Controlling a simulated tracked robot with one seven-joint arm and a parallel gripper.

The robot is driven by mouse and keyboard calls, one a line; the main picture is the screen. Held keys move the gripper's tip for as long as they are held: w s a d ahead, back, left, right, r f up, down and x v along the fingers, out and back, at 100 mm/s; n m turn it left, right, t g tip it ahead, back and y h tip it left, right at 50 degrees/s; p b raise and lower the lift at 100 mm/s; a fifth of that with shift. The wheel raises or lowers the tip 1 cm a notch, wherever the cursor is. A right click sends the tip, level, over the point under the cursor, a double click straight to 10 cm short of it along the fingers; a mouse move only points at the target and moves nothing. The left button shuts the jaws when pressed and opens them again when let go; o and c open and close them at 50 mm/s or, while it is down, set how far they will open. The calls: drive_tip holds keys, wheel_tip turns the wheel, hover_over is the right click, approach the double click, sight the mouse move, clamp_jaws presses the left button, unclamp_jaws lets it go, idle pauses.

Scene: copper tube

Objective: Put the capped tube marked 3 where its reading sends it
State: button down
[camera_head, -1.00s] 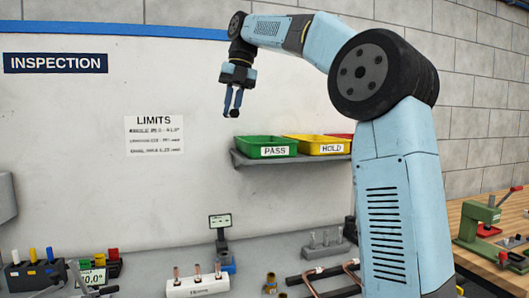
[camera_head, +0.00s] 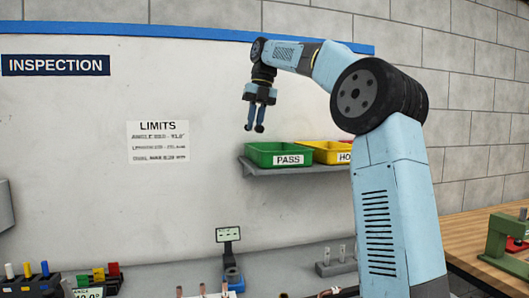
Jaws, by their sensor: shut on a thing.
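My gripper (camera_head: 255,127) hangs fingers down, high in front of the white panel and above the left end of the green PASS bin (camera_head: 262,159). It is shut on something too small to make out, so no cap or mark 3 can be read. The yellow HOLD bin (camera_head: 322,155) stands right of PASS, and a red bin (camera_head: 345,141) shows partly behind my arm. The LIMITS sheet (camera_head: 158,142) is on the panel at left, its lines too small to read surely. Upright copper tube tips (camera_head: 202,289) show at the bottom edge.
The grey shelf (camera_head: 262,174) carries the bins. A green press (camera_head: 508,240) stands on the wooden bench at right.

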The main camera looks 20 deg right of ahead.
drive_tip(key=w+d+f, duration=0.1)
drive_tip(key=f, duration=0.1)
drive_tip(key=w+d+f, duration=0.1)
drive_tip(key=d+f, duration=0.1)
drive_tip(key=w+d+f, duration=0.1)
drive_tip(key=f, duration=0.1)
drive_tip(key=shift+w+d, duration=0.1)
drive_tip(key=shift+d, duration=0.25)
drive_tip(key=shift+w+d+f, duration=0.1)
drive_tip(key=shift+f, duration=1.6)
drive_tip(key=c, duration=1.4)
unclamp_jaws()
drive_tip(key=shift+r, duration=0.1)
wheel_tip(320, 180, up, 12)
drive_tip(key=d, duration=0.2)
drive_tip(key=shift+f, duration=0.2)
drive_tip(key=shift+d, duration=0.1)
